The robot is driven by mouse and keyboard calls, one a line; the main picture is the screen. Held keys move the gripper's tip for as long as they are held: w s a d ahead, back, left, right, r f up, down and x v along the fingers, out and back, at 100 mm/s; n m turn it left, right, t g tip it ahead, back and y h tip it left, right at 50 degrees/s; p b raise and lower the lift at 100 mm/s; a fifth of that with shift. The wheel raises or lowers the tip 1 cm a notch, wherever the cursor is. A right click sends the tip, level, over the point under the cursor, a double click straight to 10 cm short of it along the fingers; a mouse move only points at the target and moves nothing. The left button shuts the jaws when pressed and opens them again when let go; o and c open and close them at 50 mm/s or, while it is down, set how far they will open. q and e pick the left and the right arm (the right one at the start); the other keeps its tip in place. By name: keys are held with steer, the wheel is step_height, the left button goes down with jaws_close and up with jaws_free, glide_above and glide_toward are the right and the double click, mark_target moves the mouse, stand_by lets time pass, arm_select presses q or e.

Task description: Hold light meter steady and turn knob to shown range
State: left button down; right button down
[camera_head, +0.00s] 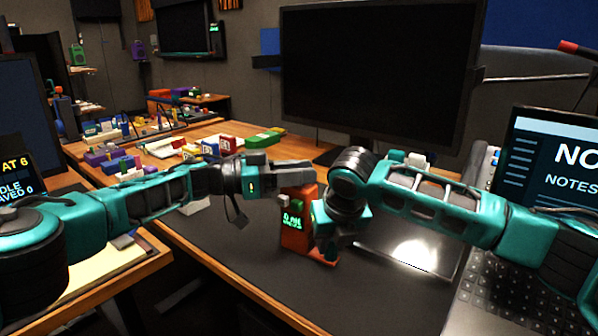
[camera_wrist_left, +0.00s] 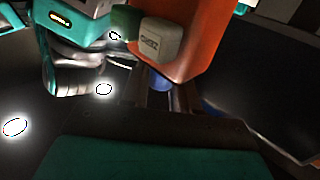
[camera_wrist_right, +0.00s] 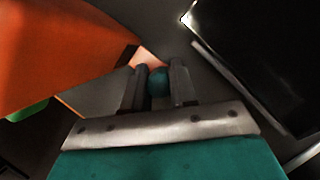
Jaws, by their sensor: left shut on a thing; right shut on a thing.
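The light meter (camera_head: 295,240) is an orange upright box with a lit green display, too small to read surely, on the dark desk mat. Its orange body also fills the top of the left wrist view (camera_wrist_left: 193,45) and the left of the right wrist view (camera_wrist_right: 50,50). My left gripper (camera_head: 300,172) is shut at the top of the meter; its contact is partly hidden. My right gripper (camera_head: 328,245) is low at the meter's right side. In the right wrist view its fingers are shut around a small round teal knob (camera_wrist_right: 158,80).
A large dark monitor (camera_head: 375,75) stands behind. A laptop (camera_head: 515,290) is at the right, and a thin dark panel (camera_head: 415,250) with a bright reflection lies between it and the meter. Colored blocks (camera_head: 210,148) cover the wooden table at the left. The mat in front of the meter is clear.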

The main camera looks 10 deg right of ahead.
arm_select(q)
steer(key=c, duration=1)
jaws_free()
steer(key=shift+o, duration=0.2)
steer(key=shift+a, duration=0.1)
steer(key=a, duration=1.1)
steer(key=shift+s+a, duration=0.3)
steer(key=shift+a, duration=0.1)
steer(key=a+r, duration=0.3)
steer(key=a, duration=0.5)
steer(key=shift+s, duration=0.15)
